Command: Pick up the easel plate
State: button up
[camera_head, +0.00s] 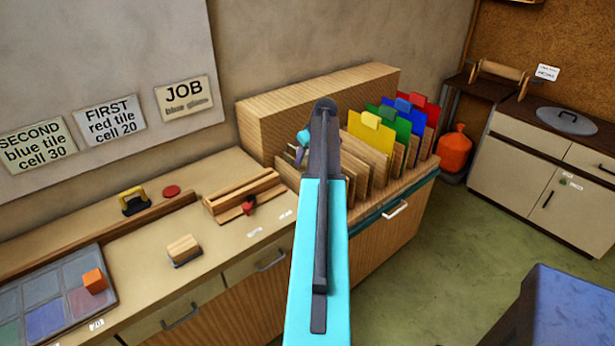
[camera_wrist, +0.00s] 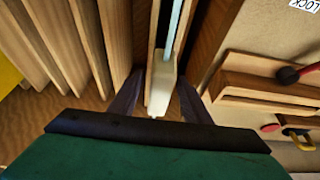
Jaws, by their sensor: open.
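In the wrist view, a pale cream grip block (camera_wrist: 161,92) sits on the edge of a thin light-blue pane (camera_wrist: 175,30); this looks like the easel plate, standing on edge in a slot of the wooden rack. My gripper (camera_wrist: 160,80) is open, with one dark finger on each side of the cream block. I cannot tell whether either finger touches it. In the head view my arm hides the plate and most of the gripper, at the left end of the rack (camera_head: 418,180).
Yellow (camera_head: 370,134), green (camera_head: 389,124), blue (camera_head: 403,117) and red (camera_head: 422,108) sheets stand in the rack to the right. Wooden dividers (camera_wrist: 85,40) are close to the left finger. A wooden stand (camera_head: 243,194) and a sanding-type block (camera_head: 184,249) are on the bench, left.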

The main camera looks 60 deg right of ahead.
jog(key=shift+p+x, duration=0.55)
jog(key=shift+x, duration=1.1)
jog(key=shift+r, duration=0.1)
grip_shut()
